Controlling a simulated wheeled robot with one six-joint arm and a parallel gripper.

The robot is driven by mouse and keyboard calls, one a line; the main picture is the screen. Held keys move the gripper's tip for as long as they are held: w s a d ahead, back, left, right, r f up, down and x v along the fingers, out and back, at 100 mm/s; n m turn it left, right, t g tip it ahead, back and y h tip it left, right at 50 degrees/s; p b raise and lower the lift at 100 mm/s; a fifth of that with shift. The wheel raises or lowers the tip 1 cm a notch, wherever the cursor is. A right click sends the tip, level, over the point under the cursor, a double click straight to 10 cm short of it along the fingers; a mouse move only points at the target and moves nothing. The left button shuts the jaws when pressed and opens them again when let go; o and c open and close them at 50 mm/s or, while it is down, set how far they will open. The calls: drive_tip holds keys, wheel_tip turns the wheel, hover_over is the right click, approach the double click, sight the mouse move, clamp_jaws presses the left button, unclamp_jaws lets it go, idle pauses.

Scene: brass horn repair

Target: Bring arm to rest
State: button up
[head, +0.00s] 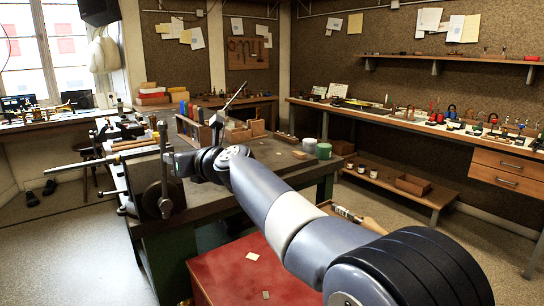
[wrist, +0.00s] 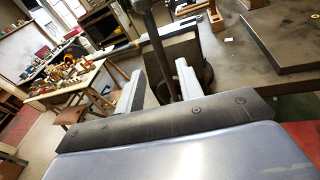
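My arm reaches from the lower right to the left end of the dark workbench (head: 275,158) in the head view. My gripper (head: 174,162) is small there, beside a dark metal vise (head: 160,198) with an upright rod. In the wrist view my gripper (wrist: 160,72) shows two pale fingers standing wide apart. The dark rod (wrist: 160,45) appears between them, with gaps on both sides. Nothing is seen clamped. I cannot tell how far the rod is from the fingers.
A red surface (head: 250,270) lies low in front of the bench under my arm. A wooden rack (head: 200,130) and two round tins (head: 323,150) stand on the bench. A long counter (head: 420,125) with several small tools runs along the right wall. Floor (head: 60,250) at left is clear.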

drive_tip(key=p+x, duration=0.2)
drive_tip(key=x, duration=0.8)
drive_tip(key=shift+s+a+f+n, duration=0.15)
drive_tip(key=shift+a+n, duration=0.15)
drive_tip(key=shift+a, duration=0.25)
drive_tip(key=shift+p, duration=0.3)
